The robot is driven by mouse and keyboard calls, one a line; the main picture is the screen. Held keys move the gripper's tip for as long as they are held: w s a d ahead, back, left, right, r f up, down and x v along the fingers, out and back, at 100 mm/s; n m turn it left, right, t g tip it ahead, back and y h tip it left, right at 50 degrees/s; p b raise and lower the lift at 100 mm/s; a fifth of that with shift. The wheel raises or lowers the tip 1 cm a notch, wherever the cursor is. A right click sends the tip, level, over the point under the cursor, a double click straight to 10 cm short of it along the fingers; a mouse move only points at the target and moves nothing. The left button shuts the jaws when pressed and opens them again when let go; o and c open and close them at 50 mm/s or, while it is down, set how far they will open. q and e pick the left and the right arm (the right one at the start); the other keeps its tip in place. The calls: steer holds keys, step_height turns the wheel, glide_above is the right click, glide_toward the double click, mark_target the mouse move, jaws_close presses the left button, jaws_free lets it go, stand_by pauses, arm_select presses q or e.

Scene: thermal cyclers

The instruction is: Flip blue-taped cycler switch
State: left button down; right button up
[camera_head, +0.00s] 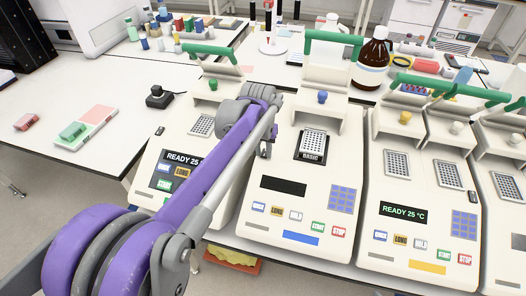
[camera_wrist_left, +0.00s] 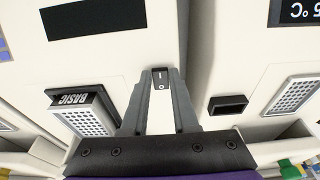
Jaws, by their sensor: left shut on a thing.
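The blue-taped cycler (camera_head: 257,190) is the white machine in the middle of the head view, with blue tape (camera_head: 300,238) on its front. Its display (camera_head: 283,185) is dark; the display also shows in the left wrist view (camera_wrist_left: 95,17). Its small black rocker switch (camera_wrist_left: 161,79) shows in the left wrist view, with a round mark on it. My left gripper (camera_head: 266,149) is over the left side of this cycler. In the left wrist view its fingers (camera_wrist_left: 161,84) are shut on the switch, one on each side. My right gripper is out of view.
A cycler reading READY 25 (camera_head: 148,183) stands close on the left, partly behind my arm. A yellow-taped cycler (camera_head: 381,232) reading READY 25 °C stands on the right. Green-handled lids (camera_head: 333,37) stand open behind. A brown bottle (camera_head: 371,62) is at the back.

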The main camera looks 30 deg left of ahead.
arm_select(q)
steer(key=shift+w+g, duration=0.1)
steer(key=shift+g, duration=0.3)
steer(key=c, duration=0.7)
jaws_free()
steer(key=shift+r, duration=0.1)
steer(key=r, duration=0.3)
steer(key=s+r, duration=0.1)
steer(key=r, duration=0.6)
steer(key=shift+s+d+r+p, duration=0.15)
steer(key=shift+s+r+p, duration=0.05)
steer(key=shift+r+p, duration=0.15)
steer(key=s+d+f+m+t, duration=0.1)
steer(key=s+d+f, duration=0.2)
steer(key=s+f, duration=0.2)
steer(key=s+d+f+t, duration=0.1)
steer(key=s+d+f, duration=0.2)
steer(key=s+f, duration=0.3)
steer(key=s+d+f+m+t, duration=0.1)
steer(key=s+d+f, duration=0.3)
steer(key=s, duration=0.4)
steer(key=shift+s+d+f+m+t+h, duration=0.15)
steer(key=shift+f+t, duration=0.1)
steer(key=shift+f, duration=0.2)
steer(key=shift+s+a+f+m+t+h, duration=0.15)
steer(key=shift+f+t, duration=0.1)
steer(key=shift+f, duration=0.2)
